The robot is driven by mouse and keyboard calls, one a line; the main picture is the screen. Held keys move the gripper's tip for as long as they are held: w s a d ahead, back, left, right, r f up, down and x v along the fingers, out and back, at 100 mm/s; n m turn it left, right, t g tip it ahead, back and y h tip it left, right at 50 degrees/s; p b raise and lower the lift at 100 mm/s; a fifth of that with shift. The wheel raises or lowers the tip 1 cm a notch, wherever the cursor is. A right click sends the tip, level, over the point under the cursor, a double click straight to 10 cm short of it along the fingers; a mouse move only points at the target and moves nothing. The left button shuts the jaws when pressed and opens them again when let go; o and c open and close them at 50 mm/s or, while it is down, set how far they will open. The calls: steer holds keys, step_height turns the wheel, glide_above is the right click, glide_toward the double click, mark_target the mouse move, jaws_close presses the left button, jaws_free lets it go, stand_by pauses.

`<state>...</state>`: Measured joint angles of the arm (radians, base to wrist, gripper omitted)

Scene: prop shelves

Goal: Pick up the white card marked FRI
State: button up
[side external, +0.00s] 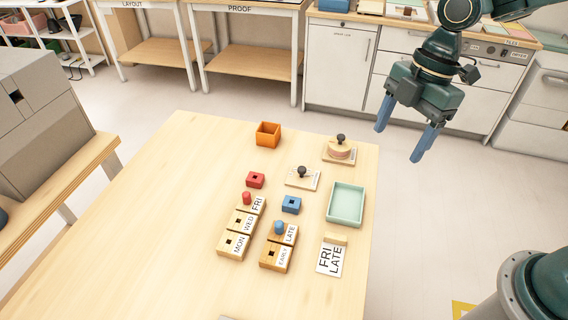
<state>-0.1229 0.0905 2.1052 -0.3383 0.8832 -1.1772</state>
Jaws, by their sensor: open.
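A white card marked FRI (258,204) is at the far end of a row of wooden blocks on the table, beside a red peg (247,198). The cards marked WED (249,224) and MON (239,244) follow nearer in the same row. A larger white card reading FRI LATE (329,260) lies at the front right, by a small wooden block (336,239). My gripper (399,143) is open and empty, raised at the upper right with its blue fingers pointing down. It is well apart from the cards.
A second row has a LATE card (290,233), an EARLY card (282,256) and a blue peg (278,228). Red (256,180) and blue (291,204) blocks, an orange box (268,134), a green tray (346,204) and two knobbed pieces stand nearby. The table's left side is clear.

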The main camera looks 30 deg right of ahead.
steer(key=w+a+f+n+g, duration=0.3)
steer(key=a+f+n, duration=0.3)
steer(key=f+n, duration=0.3)
steer(key=shift+w+f+y, duration=0.4)
steer(key=shift+f, duration=0.35)
steer(key=shift+a, duration=0.1)
glide_above(336, 237)
steer(key=w+d, duration=0.2)
steer(key=shift+s+a+f, duration=0.1)
steer(key=shift+f, duration=3.85)
steer(key=shift+x, duration=2.6)
